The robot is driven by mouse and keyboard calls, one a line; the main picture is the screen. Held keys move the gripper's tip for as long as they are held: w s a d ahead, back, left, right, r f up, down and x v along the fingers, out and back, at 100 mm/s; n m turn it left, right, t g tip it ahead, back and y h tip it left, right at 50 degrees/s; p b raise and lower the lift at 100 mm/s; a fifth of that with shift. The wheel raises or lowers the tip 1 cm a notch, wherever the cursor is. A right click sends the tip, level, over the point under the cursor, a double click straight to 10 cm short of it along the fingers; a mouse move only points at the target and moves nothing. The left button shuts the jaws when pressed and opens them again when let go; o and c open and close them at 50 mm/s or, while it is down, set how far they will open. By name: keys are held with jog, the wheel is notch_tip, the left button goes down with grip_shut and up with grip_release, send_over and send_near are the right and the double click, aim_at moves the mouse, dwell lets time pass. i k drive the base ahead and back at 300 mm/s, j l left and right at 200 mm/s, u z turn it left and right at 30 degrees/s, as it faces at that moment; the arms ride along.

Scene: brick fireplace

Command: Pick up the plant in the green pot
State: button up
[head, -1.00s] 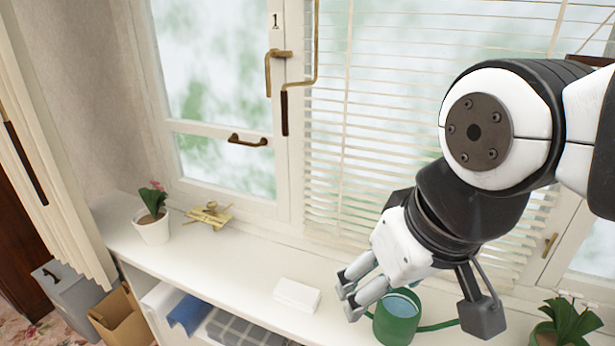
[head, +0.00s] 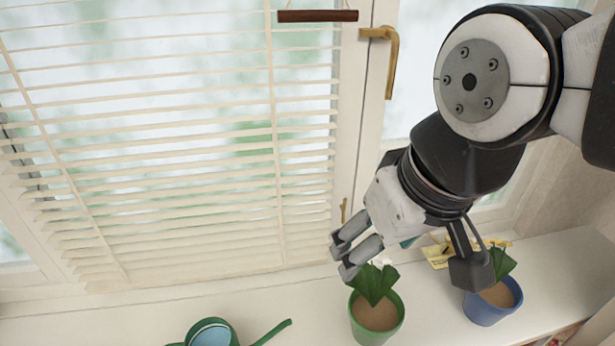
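The plant in the green pot (head: 377,321) stands upright on the white sill at the lower middle of the head view. Its green leaves (head: 374,284) rise above brown soil. My gripper (head: 345,258) hangs above and slightly left of the leaves, pointing down and left. Its fingers appear close to the leaf tips, but I cannot tell whether they touch. Nothing shows held between the fingers. How far apart the fingertips are is hard to judge from this angle.
A green watering can (head: 211,335) stands at the bottom left. A plant in a blue pot (head: 494,303) stands right of the green pot, with a yellow item (head: 440,252) behind. Window blinds (head: 170,160) rise behind the white sill (head: 110,318).

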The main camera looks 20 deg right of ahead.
aim_at(375, 313)
jog(key=z, duration=0.35)
jog(key=k+l, duration=0.2)
jog(key=l, duration=0.15)
jog(key=k+l, duration=0.15)
jog(key=l, duration=0.2)
jog(key=k+l, duration=0.2)
jog(key=l, duration=0.15)
jog(key=u, duration=0.05)
